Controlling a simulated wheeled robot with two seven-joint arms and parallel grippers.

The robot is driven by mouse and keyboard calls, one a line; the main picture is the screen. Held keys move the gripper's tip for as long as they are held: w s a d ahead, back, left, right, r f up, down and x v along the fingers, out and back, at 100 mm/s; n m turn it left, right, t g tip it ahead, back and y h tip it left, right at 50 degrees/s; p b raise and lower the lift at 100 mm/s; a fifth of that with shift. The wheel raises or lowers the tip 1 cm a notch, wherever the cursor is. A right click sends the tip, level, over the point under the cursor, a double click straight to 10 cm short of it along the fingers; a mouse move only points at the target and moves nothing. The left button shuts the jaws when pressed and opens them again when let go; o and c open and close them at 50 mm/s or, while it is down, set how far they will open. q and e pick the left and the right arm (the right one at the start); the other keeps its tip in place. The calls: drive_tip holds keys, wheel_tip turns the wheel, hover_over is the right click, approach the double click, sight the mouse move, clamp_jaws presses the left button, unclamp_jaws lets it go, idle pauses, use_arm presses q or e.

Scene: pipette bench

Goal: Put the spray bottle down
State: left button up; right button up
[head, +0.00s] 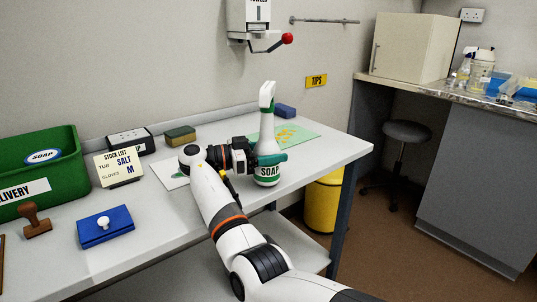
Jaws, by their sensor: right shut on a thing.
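The spray bottle (267,175) is white with a green label reading SOAP and a green and white spray head. It stands upright at the right part of the white table (325,155), in front of a green mat. My right gripper (270,160) is shut around its body from the left. I cannot tell whether the bottle's base touches the table. My left gripper is not in view.
A green mat (303,137) with yellow marks lies behind the bottle. A blue box (105,228), a stamp (34,222), a stock list card (119,168), a sponge (180,135) and a green crate (68,183) are to the left. The table's front right edge is close.

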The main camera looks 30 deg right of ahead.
drive_tip(key=shift+s+f, duration=0.15)
drive_tip(key=shift+w+f, duration=0.25)
drive_tip(key=shift+w, duration=0.5)
drive_tip(key=o, duration=1.5)
drive_tip(key=shift+w, duration=0.1)
drive_tip(key=shift+o, duration=0.2)
drive_tip(key=shift+d, duration=0.1)
drive_tip(key=shift+s+r, duration=0.1)
drive_tip(key=shift+s, duration=0.1)
drive_tip(key=shift+b+v, duration=0.55)
drive_tip(key=shift+v, duration=3.3)
